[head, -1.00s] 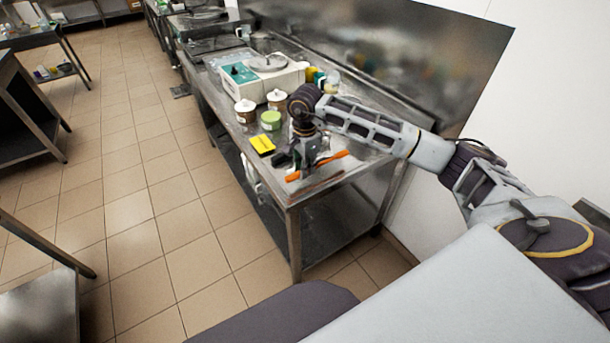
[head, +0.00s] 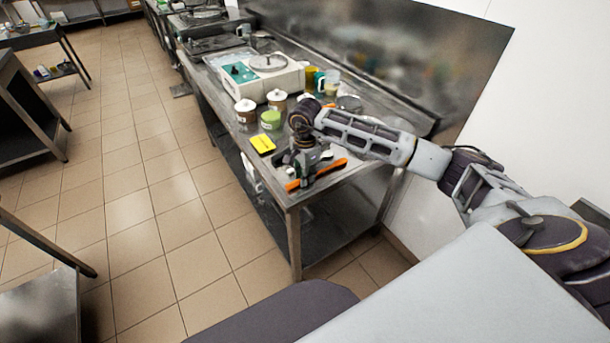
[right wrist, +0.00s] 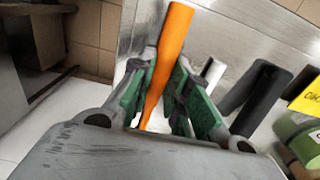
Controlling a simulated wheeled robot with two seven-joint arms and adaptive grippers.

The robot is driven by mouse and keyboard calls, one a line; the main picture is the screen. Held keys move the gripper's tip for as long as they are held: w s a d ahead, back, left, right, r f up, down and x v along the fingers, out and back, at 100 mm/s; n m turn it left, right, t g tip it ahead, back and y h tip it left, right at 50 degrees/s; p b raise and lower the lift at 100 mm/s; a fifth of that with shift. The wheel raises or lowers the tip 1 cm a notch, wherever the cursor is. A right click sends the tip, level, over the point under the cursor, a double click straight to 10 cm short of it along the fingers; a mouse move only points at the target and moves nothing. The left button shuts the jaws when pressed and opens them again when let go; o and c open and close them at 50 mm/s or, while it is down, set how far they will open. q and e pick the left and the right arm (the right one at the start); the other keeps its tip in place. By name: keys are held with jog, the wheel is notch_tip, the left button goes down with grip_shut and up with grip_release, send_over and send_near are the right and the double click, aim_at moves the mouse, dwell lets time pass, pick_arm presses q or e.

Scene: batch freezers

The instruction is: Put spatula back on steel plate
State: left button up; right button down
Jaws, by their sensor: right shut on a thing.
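The orange spatula (head: 331,168) is in my right gripper (head: 304,176), at the near end of the steel table. In the right wrist view its orange handle (right wrist: 172,50) stands between the green-padded fingers of the gripper (right wrist: 160,104), which is shut on it. The spatula lies low over the tabletop; I cannot tell whether it touches. A round, shiny metal dish (head: 349,103), possibly the steel plate, lies farther back, beyond my right forearm. My left gripper is not in view.
A yellow card (head: 262,144), a green tub (head: 271,120) and brown jars with white lids (head: 246,111) stand left of the gripper. A white machine (head: 262,75) is behind them. In the wrist view, a black-handled thing (right wrist: 262,92) lies beside the gripper.

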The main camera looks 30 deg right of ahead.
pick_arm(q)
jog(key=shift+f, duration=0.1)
pick_arm(e)
jog(key=shift+f, duration=0.1)
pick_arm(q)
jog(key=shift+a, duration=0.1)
pick_arm(e)
jog(key=c, duration=1.4)
grip_release()
jog(key=shift+o, duration=0.2)
